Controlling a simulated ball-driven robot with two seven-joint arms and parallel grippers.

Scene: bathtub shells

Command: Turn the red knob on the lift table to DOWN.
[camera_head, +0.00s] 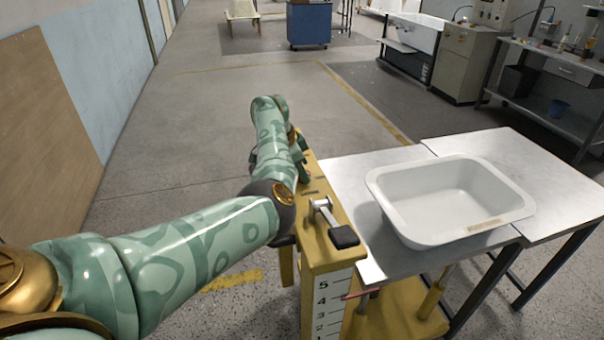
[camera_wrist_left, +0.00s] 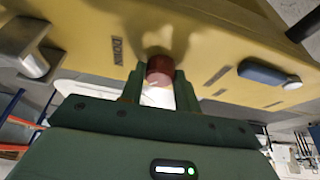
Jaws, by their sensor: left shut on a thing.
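The red knob (camera_wrist_left: 159,70) sits on the yellow panel (camera_wrist_left: 190,35) of the lift table, between the two green fingers of my left gripper (camera_wrist_left: 158,84). The gripper is shut on it. The word DOWN (camera_wrist_left: 117,50) is printed on the panel to the left of the knob in the wrist view. Other dark marks, too small to read, lie to its right. I cannot tell which mark the knob points to. In the head view my left gripper (camera_head: 302,162) is partly hidden behind my arm at the far end of the yellow column (camera_head: 324,245), and the knob is hidden.
A metal lever with a black grip (camera_head: 343,236) stands on the column's near end, close to my forearm. A numbered scale (camera_head: 328,300) runs down its front. A white tub (camera_head: 393,218) stands on the metal tabletop (camera_head: 345,180) to the right. The floor left of the column is clear.

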